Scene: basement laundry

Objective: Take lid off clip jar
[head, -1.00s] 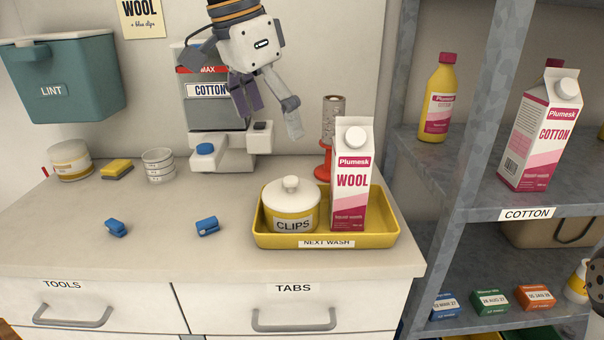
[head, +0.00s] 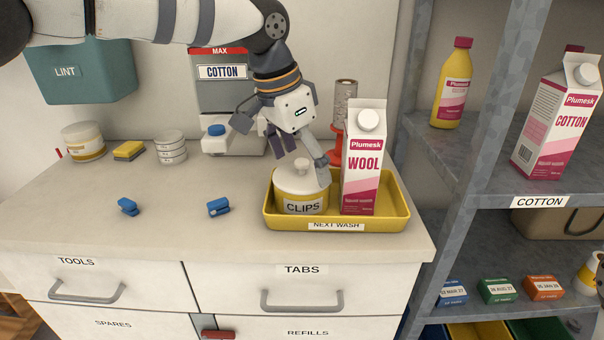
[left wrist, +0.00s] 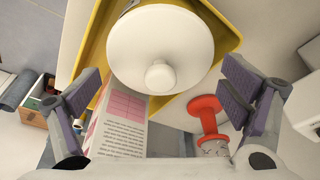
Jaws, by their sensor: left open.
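The clip jar (head: 302,206), labelled CLIPS, stands upright in the left part of a yellow tray (head: 290,222). Its white round lid (head: 290,182) with a small knob is on it. My left gripper (head: 283,147) hangs just above and behind the jar, fingers spread. One finger comes down at the right side of the lid and hides part of it. In the left wrist view the lid (left wrist: 160,45) and its knob show ahead of the open fingers (left wrist: 165,95), with nothing held. My right gripper is not in view.
A WOOL carton (head: 360,185) stands in the tray close to the jar's right. A red stand with a roll (head: 344,115) is behind. Blue clips (head: 218,207) lie on the open counter to the left. A shelf post (head: 460,100) rises to the right.

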